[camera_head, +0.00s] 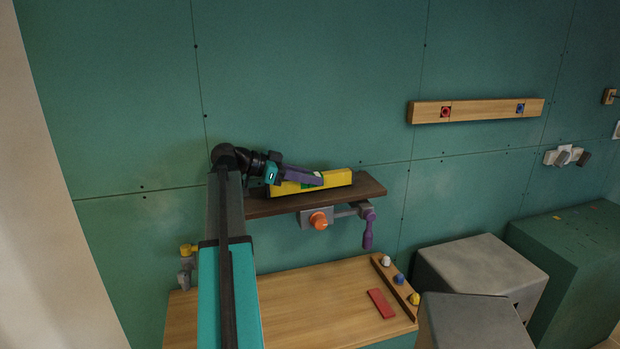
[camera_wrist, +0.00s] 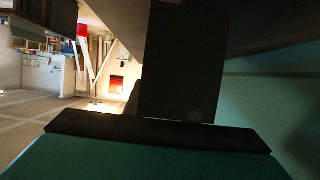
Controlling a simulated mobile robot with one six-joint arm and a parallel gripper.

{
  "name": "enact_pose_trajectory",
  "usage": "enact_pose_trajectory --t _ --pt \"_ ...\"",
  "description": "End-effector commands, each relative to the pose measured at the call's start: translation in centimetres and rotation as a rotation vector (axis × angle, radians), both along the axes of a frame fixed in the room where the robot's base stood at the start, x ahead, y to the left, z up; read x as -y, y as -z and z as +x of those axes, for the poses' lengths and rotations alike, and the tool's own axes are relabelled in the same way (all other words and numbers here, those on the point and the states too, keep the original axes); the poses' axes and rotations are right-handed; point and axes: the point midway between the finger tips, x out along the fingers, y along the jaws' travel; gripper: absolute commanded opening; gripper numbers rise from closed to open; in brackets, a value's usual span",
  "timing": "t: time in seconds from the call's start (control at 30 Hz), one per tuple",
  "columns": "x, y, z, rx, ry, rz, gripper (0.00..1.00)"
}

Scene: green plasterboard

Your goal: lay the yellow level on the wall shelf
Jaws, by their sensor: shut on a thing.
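The yellow level (camera_head: 338,178) is a long yellow bar at the dark brown wall shelf (camera_head: 366,190). In the head view it lies lengthwise along the shelf, at or just above its top; I cannot tell whether it touches the board. My gripper (camera_head: 312,179) is shut on the level near its middle, coming from the left with purple fingers. The fingers hide part of the level's front face. In the wrist view a dark block fills the centre, and I cannot make out the level there.
Under the shelf hang a grey block with an orange knob (camera_head: 319,220) and a purple handle (camera_head: 369,230). Below is a wooden bench (camera_head: 290,300) with a red plate (camera_head: 381,303) and a strip of coloured knobs. A wooden rail (camera_head: 480,111) is on the wall at right.

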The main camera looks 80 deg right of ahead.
Motion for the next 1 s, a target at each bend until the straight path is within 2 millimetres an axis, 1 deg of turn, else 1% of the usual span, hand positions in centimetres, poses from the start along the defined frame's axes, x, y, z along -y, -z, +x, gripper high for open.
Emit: enact_pose_trajectory --t 0.97,1.0 --pt "0.0 1.2 0.0 -0.001 -0.001 -0.001 0.00" --pt "0.0 1.2 0.0 -0.001 -0.001 -0.001 0.27"
